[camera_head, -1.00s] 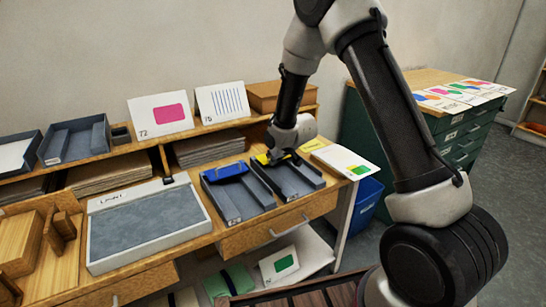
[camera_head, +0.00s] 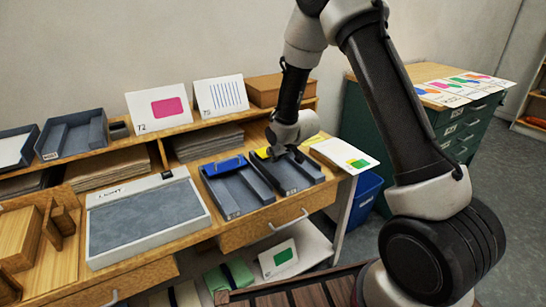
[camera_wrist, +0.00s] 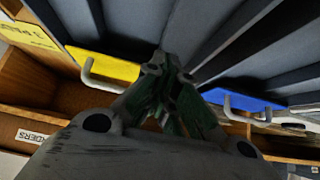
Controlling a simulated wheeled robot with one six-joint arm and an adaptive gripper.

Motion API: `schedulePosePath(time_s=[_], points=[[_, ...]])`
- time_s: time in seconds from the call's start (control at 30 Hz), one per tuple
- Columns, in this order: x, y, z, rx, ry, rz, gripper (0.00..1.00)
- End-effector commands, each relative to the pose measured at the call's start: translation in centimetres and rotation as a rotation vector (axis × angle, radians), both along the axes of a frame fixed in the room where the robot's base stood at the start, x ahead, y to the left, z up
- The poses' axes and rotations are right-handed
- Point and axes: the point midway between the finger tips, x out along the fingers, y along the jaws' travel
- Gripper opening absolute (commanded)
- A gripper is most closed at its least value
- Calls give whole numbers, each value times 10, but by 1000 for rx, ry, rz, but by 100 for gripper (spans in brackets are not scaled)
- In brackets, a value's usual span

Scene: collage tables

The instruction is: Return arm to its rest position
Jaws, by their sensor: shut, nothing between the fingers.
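My arm reaches over the right part of the wooden desk in the head view. My gripper (camera_head: 292,154) is low over the grey tray with the yellow front (camera_head: 262,153); its fingertips are hard to make out there. In the wrist view my gripper (camera_wrist: 165,75) has its fingers together with nothing between them. The yellow tray front (camera_wrist: 105,65) with a metal handle is at the left, and the blue tray front (camera_wrist: 240,99) is at the right. I cannot tell whether the fingers touch a tray.
The blue-fronted tray (camera_head: 236,190) stands left of the yellow one. A light box (camera_head: 145,217) lies further left. A card with a green patch (camera_head: 345,155) lies at the desk's right end. A green cabinet (camera_head: 455,140) and a blue bin (camera_head: 366,190) stand to the right. Open air lies above the desk.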

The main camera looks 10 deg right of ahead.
Motion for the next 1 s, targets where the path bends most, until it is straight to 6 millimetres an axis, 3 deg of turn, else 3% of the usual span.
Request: schedulePosePath(time_s=[0.4,0.53,0.67,0.83,0.93,1.0], points=[[-53,-18,67,1,-2,-1,0],[-62,-21,77,-1,0,2,0],[-77,-27,70,-31,61,2,0],[-128,-48,41,-115,282,-14,0],[-166,-64,50,-161,404,-30,0],[-191,-77,66,-181,472,-49,0]])
